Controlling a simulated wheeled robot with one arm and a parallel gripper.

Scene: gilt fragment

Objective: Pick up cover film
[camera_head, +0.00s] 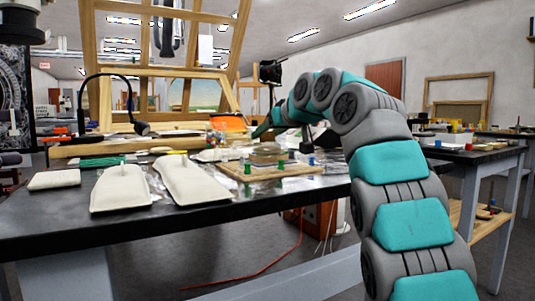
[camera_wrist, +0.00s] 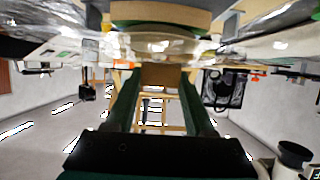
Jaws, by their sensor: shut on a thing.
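The cover film (camera_wrist: 150,46) is a clear, glossy, wrinkled sheet across the top of the wrist view, at my fingertips. My gripper (camera_wrist: 161,70) shows there as two dark green fingers with a gap between them, shut on the film. The exact grip on its edge is hard to make out. In the head view my gripper (camera_head: 262,131) is small and partly hidden by my arm, low over the far side of the table. The film is hard to tell from other shiny patches there.
The black table (camera_head: 130,228) bears a wooden board (camera_head: 282,172) with small green and blue pieces. White padded pieces (camera_head: 190,181) lie at left. An orange container (camera_head: 228,124) stands behind. A wooden easel frame (camera_head: 165,71) rises at the back.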

